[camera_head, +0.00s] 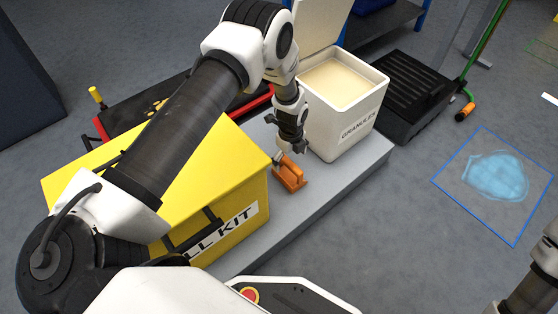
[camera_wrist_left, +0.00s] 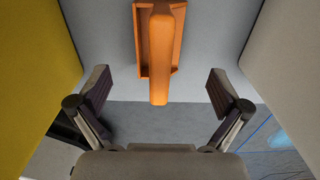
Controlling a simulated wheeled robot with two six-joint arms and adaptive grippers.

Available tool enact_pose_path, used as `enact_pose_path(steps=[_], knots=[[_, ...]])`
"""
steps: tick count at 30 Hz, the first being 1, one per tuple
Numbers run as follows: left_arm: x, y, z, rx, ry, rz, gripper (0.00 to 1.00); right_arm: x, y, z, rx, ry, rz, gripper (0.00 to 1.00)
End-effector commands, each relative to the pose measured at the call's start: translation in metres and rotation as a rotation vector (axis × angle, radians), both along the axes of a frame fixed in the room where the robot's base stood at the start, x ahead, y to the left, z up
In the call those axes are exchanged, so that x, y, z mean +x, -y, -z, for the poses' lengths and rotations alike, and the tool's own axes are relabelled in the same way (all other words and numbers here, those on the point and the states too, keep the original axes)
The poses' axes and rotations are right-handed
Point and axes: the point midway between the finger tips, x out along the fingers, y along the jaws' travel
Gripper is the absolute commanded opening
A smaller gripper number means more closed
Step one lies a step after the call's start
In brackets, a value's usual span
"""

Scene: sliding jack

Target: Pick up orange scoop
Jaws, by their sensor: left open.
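The orange scoop (camera_head: 290,174) lies on the grey platform between the yellow kit box and the white granules bin. It also shows in the left wrist view (camera_wrist_left: 160,50), at the top middle, with its handle pointing down toward my gripper. My left gripper (camera_head: 289,154) is just above the scoop in the head view. In the left wrist view my left gripper (camera_wrist_left: 160,91) has its fingers spread wide, one on each side of the scoop's handle, and appears not to touch it. My right gripper is not in view; only part of my right arm shows at the right edge.
The yellow spill kit box (camera_head: 170,165) is close on the left and the white granules bin (camera_head: 345,115) on the right. The grey platform (camera_head: 330,193) is bare in front. A black ridged crate (camera_head: 412,90) stands right of the bin. A blue spill (camera_head: 495,177) lies on the floor.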

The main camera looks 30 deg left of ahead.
Motion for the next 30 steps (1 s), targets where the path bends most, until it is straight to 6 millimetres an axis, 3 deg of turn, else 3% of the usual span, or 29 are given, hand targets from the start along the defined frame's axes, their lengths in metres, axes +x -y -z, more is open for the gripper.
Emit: enact_pose_path(steps=[12,19,20,25,26,30], knots=[[-0.001,0.002,0.067,0.000,0.000,-0.003,1.00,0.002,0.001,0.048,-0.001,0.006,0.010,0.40],[-0.001,0.002,0.067,0.000,0.000,-0.003,1.00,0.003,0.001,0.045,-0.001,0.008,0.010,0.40],[-0.001,0.002,0.067,0.000,0.000,-0.003,0.96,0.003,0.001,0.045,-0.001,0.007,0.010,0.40],[-0.001,0.002,0.067,0.000,-0.001,-0.003,0.36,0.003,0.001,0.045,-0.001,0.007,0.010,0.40],[-0.001,0.002,0.067,-0.001,-0.001,-0.003,0.32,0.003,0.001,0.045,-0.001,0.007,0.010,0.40],[-0.001,0.002,0.067,-0.001,-0.001,-0.003,0.32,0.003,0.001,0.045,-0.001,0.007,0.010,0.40]])
